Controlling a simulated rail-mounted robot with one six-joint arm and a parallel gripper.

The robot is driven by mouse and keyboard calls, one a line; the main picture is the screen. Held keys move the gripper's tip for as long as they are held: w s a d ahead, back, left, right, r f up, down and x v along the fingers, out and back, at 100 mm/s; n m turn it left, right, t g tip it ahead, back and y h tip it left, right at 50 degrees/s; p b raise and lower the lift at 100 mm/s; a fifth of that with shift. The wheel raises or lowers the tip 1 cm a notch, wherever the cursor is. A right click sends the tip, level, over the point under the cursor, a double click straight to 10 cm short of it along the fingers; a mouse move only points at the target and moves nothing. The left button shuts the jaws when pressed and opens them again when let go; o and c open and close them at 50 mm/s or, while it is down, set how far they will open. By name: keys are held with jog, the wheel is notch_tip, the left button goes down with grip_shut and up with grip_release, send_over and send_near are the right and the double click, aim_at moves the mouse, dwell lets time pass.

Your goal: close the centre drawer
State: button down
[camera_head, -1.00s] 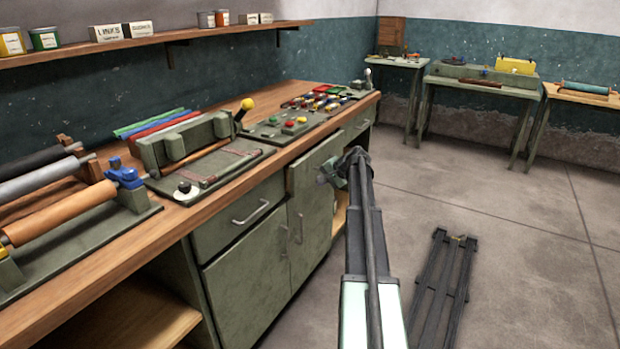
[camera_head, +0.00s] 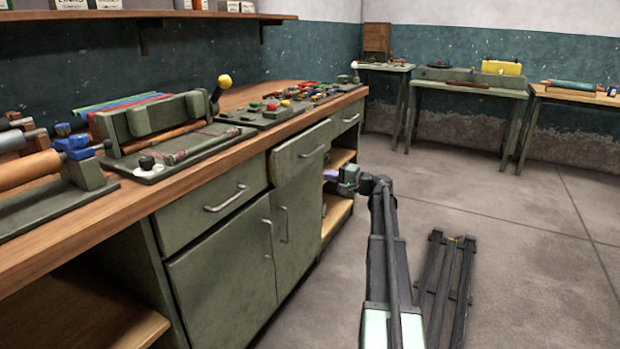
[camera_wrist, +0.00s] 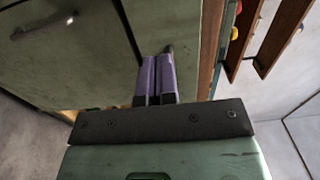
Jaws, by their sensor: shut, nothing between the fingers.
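The centre drawer (camera_head: 301,149) is a green front with a metal handle, under the worktop between two other drawers. It stands out from the cabinet face. My gripper (camera_head: 330,174) is at its lower right in the head view, pointing left toward the cabinet. In the wrist view, the two purple fingers (camera_wrist: 153,84) are together and empty. They point at a green front panel (camera_wrist: 165,20), which seems to be the centre drawer. A dark piece at the fingertips may be its handle. I cannot tell whether the fingers touch the panel.
The wooden worktop (camera_head: 190,185) carries rollers, a press with a yellow-knobbed lever (camera_head: 224,81) and small coloured parts. The left drawer (camera_head: 210,206) and the right drawer (camera_head: 347,118) flank the centre one. Doors (camera_head: 225,285) and open shelves lie below.

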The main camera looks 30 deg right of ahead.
aim_at(287, 165)
jog(key=x, duration=1.4)
jog(key=shift+a, duration=0.3)
jog(key=x, duration=0.4)
jog(key=shift+w, duration=0.15)
jog(key=shift+w+a+r, duration=0.1)
jog(key=shift+w, duration=0.15)
